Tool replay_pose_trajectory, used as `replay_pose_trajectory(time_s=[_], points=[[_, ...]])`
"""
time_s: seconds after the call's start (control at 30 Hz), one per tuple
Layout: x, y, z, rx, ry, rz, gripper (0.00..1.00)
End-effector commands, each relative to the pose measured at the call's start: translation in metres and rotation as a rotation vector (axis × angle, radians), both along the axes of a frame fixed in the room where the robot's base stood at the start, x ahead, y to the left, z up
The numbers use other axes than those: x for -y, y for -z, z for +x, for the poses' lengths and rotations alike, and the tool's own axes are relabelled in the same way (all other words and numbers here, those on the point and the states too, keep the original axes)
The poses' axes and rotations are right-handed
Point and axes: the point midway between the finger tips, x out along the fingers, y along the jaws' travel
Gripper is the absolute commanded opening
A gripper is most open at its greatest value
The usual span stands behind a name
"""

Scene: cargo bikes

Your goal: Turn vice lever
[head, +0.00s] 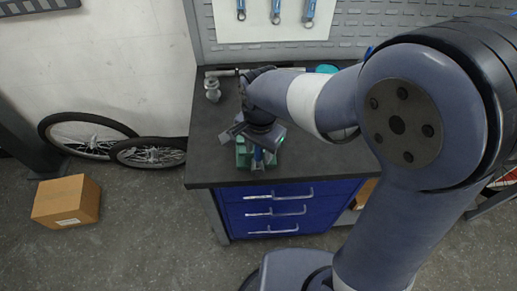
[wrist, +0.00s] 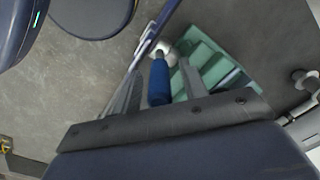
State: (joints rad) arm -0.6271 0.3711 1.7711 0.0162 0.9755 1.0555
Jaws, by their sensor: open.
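The green vice (head: 243,157) sits at the front edge of the dark workbench top, partly hidden under my gripper (head: 256,142). The vice's green body (wrist: 215,66) also shows in the wrist view, right of centre. Its lever has a blue grip (wrist: 160,82) with a pale metal end above it. My gripper (wrist: 158,78) is open in the wrist view, with one grey finger to the left of the blue grip and one to its right. The grip lies between the fingers; I cannot tell whether either finger touches it. My palm hides the grip's lower end.
The workbench (head: 215,165) has blue drawers (head: 285,208) below its front edge. A small grey metal part (head: 212,89) and a teal item (head: 327,69) stand towards the back. Wheels (head: 88,134) and a cardboard box (head: 67,201) are on the floor at left.

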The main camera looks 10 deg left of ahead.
Motion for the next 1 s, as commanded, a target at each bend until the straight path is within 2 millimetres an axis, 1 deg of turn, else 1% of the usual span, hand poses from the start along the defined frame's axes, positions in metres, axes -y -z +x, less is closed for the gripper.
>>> replay_pose_trajectory(time_s=[0.1, 0.37, 0.87, 1.0], points=[[0.0001, 0.0060, -0.0004, -0.001, 0.000, 0.000, 0.41], [0.0000, 0.0067, -0.0001, 0.000, 0.000, 0.000, 0.41], [-0.0001, 0.0064, 0.0000, 0.000, 0.000, 0.000, 0.00], [0.0000, 0.0063, 0.0001, 0.000, 0.000, 0.000, 0.00]])
